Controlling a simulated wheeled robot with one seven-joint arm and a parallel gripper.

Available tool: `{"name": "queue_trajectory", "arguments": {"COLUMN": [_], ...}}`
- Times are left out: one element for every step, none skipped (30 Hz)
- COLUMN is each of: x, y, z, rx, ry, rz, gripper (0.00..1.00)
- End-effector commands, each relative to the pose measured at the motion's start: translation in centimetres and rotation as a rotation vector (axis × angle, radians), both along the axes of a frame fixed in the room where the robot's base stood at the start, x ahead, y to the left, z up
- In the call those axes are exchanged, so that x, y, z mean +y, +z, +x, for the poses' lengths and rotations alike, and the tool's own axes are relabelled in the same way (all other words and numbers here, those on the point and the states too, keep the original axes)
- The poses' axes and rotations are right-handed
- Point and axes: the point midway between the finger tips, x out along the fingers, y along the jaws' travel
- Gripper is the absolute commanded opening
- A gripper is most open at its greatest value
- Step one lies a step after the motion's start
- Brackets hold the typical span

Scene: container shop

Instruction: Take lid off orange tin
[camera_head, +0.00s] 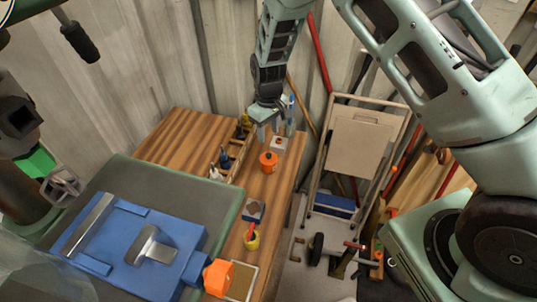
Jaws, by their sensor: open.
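The small orange tin (268,165) stands upright on the wooden workbench (282,190) near its right edge. A small dark knob shows on its top, and its lid appears to be on. My gripper (264,135) hangs down from above, open, just behind and above the orange tin in the picture. Nothing shows between its fingers. I cannot tell the exact gap between the fingertips and the tin.
A pale block-like item (279,144) stands just behind the tin. A wooden tray (238,163) with small bottles lies to its left. A dark square item (254,210) and a yellow cup (252,241) are nearer. A corrugated wall rises behind.

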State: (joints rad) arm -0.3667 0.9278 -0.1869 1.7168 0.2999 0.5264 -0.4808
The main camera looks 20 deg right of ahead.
Motion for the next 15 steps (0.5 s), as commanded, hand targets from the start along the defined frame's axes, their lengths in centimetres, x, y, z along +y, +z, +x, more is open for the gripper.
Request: {"name": "queue_trajectory", "arguments": {"x": [0.0,0.0,-0.1,0.0,0.0,0.0,0.0,0.0,0.0,0.0,0.0,0.0,0.0,0.0,0.0], "y": [-0.8,-1.3,-2.0,-2.4,-2.8,-3.2,-3.5,-3.7,-4.0,-4.1,-4.2,-4.3,-4.5,-4.7,-5.0], "z": [-0.1,0.0,-0.1,0.0,0.0,0.0,0.0,0.0,0.0,0.0,0.0,0.0,0.0,-0.1,-0.2], "rx": [0.005,0.003,0.003,0.002,0.002,0.001,0.001,0.001,0.000,-0.001,-0.001,-0.001,0.000,0.000,0.001], "ry": [0.000,0.000,-0.001,-0.001,-0.001,0.000,0.000,0.000,0.000,0.000,0.000,-0.001,-0.001,-0.001,-0.001], "rz": [-0.001,-0.001,-0.001,-0.001,-0.001,0.000,0.000,0.000,0.000,0.000,0.000,0.000,0.000,0.000,0.000], "gripper": [0.44,0.44,0.44,0.44,0.44,0.44,0.44,0.44,0.44,0.44,0.44,0.44,0.44,0.44,0.44]}}
